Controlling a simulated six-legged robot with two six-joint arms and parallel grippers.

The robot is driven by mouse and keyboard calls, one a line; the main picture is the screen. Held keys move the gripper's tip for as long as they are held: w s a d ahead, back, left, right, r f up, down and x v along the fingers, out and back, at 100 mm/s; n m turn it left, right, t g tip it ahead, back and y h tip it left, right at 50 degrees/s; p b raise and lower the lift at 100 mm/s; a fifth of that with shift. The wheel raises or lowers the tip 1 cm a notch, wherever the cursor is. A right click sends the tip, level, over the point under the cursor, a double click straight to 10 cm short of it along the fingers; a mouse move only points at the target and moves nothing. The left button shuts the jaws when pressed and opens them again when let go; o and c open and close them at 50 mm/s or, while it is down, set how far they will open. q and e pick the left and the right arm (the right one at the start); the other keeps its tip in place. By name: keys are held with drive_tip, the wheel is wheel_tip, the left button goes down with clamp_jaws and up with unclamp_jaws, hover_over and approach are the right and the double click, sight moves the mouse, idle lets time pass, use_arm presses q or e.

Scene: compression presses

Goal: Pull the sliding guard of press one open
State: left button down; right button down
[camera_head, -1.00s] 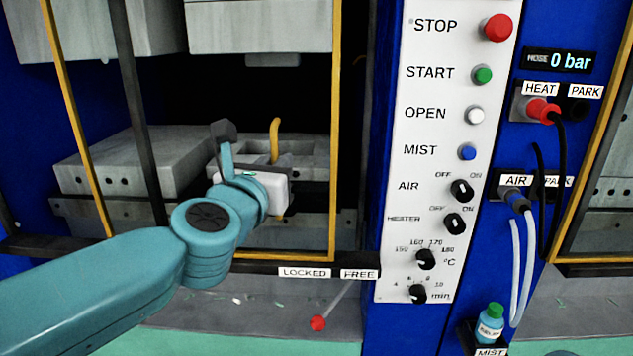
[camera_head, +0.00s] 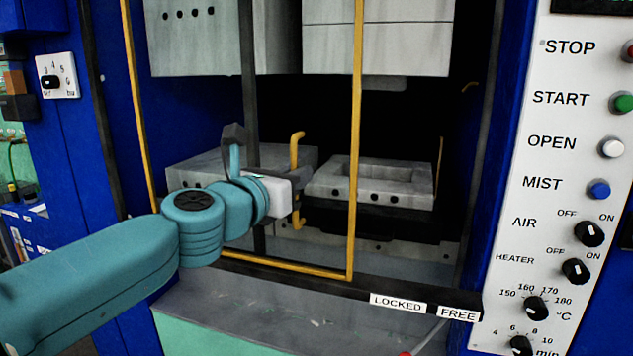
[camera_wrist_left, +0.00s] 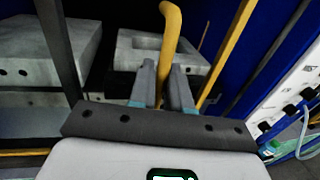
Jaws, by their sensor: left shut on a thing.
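The sliding guard of the press is a yellow frame (camera_head: 354,130) in the head view, with a dark upright bar near its middle. Its right edge stands in front of the moulds, left of the blue column, leaving a gap to the column. Its yellow handle (camera_head: 297,140) is a bent bar, which also shows in the left wrist view (camera_wrist_left: 170,25). My left gripper (camera_head: 297,190) is shut on the handle; in the left wrist view its two grey fingers (camera_wrist_left: 162,85) stand on either side of it. My right gripper is in neither view.
A white panel (camera_head: 560,130) with buttons and knobs is on the blue column at right. LOCKED (camera_head: 398,303) and FREE labels sit on the dark lower rail. Grey mould blocks (camera_head: 370,180) lie behind the guard. A small dial plate (camera_head: 57,75) is at left.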

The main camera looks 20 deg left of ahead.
sight(213, 160)
use_arm(q)
drive_tip(key=a+p, duration=0.1)
drive_tip(key=a, duration=1.8)
drive_tip(key=shift+r, duration=0.1)
drive_tip(key=c, duration=1.3)
unclamp_jaws()
drive_tip(key=shift+c, duration=0.2)
drive_tip(key=shift+s, duration=0.15)
drive_tip(key=s+a+b, duration=0.3)
drive_tip(key=s, duration=1.2)
drive_tip(key=shift+s, duration=0.4)
drive_tip(key=shift+a, duration=0.1)
